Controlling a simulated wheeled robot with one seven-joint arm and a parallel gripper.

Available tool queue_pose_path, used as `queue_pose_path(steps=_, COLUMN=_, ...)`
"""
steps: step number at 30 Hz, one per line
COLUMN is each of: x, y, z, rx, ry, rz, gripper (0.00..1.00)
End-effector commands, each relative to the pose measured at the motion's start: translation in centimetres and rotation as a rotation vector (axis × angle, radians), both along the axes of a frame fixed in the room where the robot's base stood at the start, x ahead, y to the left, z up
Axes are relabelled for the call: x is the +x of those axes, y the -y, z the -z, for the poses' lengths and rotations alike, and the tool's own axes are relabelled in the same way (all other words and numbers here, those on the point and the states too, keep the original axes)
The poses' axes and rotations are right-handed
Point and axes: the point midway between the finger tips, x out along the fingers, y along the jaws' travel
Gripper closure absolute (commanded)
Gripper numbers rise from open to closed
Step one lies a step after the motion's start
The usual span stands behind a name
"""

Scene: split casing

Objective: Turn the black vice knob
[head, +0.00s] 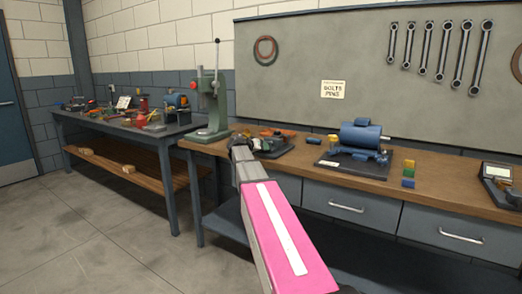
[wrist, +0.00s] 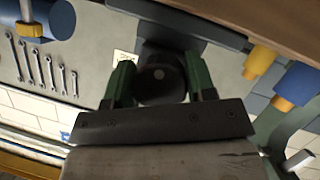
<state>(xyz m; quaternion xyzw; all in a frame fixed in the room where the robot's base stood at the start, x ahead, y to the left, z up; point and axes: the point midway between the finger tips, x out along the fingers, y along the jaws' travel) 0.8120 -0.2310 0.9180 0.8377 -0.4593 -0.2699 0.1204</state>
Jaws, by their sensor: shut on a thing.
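The black vice knob (wrist: 161,88) is a dark round end facing the camera in the middle of the wrist view. My gripper (wrist: 163,72) has one dark green finger on each side of it and is shut on it. The dark vice body (wrist: 206,32) shows behind and above the knob, partly hidden by it. In the head view the vice (head: 273,145) stands at the left part of the near bench, just beyond the end of my arm. The knob and my fingers cannot be made out there.
A green drill press (head: 211,100) stands left of the vice. A blue motor (head: 361,135) sits on a dark plate to the right, with coloured blocks (head: 408,173) beside it. Yellow and blue parts (wrist: 277,76) lie close by in the wrist view. Wrenches (head: 443,52) hang behind.

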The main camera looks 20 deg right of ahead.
Motion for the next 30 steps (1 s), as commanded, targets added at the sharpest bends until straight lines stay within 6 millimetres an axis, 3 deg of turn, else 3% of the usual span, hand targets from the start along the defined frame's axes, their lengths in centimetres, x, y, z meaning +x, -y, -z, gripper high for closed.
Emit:
queue_pose_path(steps=16, x=-0.07, y=-0.01, z=0.12, rx=0.017, ry=0.017, rz=0.001, gripper=0.73)
queue_pose_path(steps=17, x=-0.08, y=-0.01, z=0.12, rx=0.017, ry=0.017, rz=0.001, gripper=0.40)
queue_pose_path(steps=18, x=-0.07, y=-0.01, z=0.11, rx=0.017, ry=0.017, rz=0.001, gripper=0.27)
queue_pose_path(steps=30, x=-0.33, y=-0.50, z=-0.17, rx=0.015, ry=0.018, rz=-0.001, gripper=0.24)
